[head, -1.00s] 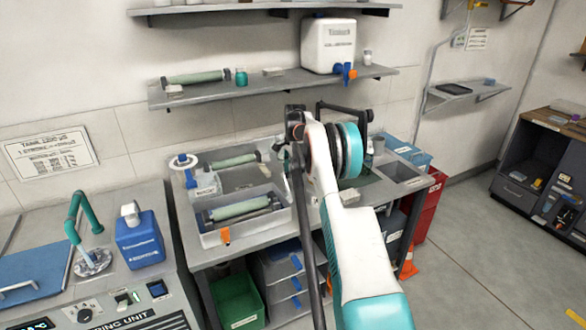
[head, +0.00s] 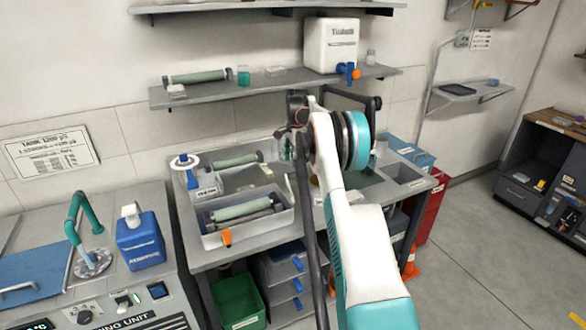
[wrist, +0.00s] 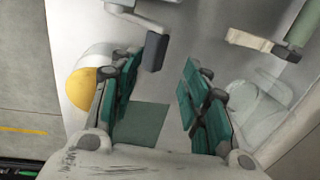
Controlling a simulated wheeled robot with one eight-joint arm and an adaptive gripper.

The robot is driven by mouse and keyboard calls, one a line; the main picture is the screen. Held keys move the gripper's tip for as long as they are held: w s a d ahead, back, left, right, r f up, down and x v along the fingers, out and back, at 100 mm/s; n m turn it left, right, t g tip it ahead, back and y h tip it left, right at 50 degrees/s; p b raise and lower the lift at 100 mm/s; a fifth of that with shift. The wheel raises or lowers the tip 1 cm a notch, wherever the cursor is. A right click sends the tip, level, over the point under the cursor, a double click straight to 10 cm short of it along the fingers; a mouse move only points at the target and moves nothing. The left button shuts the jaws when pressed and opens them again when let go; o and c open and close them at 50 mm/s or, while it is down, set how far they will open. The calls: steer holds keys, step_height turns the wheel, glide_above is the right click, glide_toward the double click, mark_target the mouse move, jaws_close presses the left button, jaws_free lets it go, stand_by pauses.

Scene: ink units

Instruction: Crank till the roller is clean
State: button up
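A pale green roller (head: 243,209) lies across the white tray (head: 290,220) on the bench. A second green roller (head: 235,160) lies behind it. In the wrist view, a grey bar with a dark upright grip (wrist: 156,52), which looks like a crank handle, stands beyond my fingers, between them in the picture and apart from them. A green roller end (wrist: 303,24) shows at the upper right there. My gripper (wrist: 162,98) is open and empty, its green-padded fingers spread. In the head view my arm hides most of it. I cannot tell how inky the roller is.
A blue bottle (head: 139,239) and a teal tap (head: 78,220) stand on the unit at left. Shelves above hold a white canister (head: 330,45) and another roller (head: 196,77). A dark green mat (wrist: 141,124) lies below my fingers. Open floor is at right.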

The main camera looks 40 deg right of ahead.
steer(key=r, duration=0.5)
steer(key=shift+s+r, duration=0.3)
steer(key=shift+s, duration=0.1)
